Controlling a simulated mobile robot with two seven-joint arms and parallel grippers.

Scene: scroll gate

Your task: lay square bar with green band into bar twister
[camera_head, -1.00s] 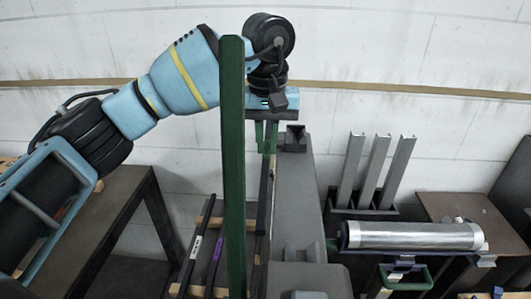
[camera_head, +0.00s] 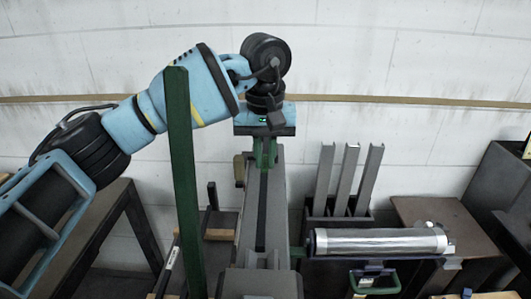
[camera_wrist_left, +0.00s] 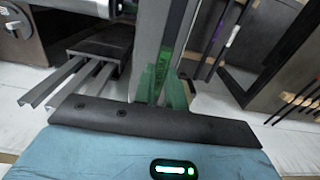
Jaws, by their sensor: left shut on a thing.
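My left gripper (camera_head: 265,155), with green fingers, is shut on a long dark square bar (camera_head: 262,210). The bar points toward the camera, over the grey bed of the bar twister (camera_head: 277,205), roughly in line with it. I cannot tell whether the bar touches the bed or hangs above it. Its near end is by the upright jaws (camera_head: 262,258) at the twister's near part. In the left wrist view the bar (camera_wrist_left: 178,30) runs away from the green fingers (camera_wrist_left: 163,85). My right gripper is not in view.
A tall green post (camera_head: 184,180) stands in front at left. A bar with a white label (camera_head: 172,257) lies on a rack left of the twister. A holder with grey channels (camera_head: 345,180) and a silver cylinder (camera_head: 375,241) are at right. A dark table (camera_head: 105,215) is at left.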

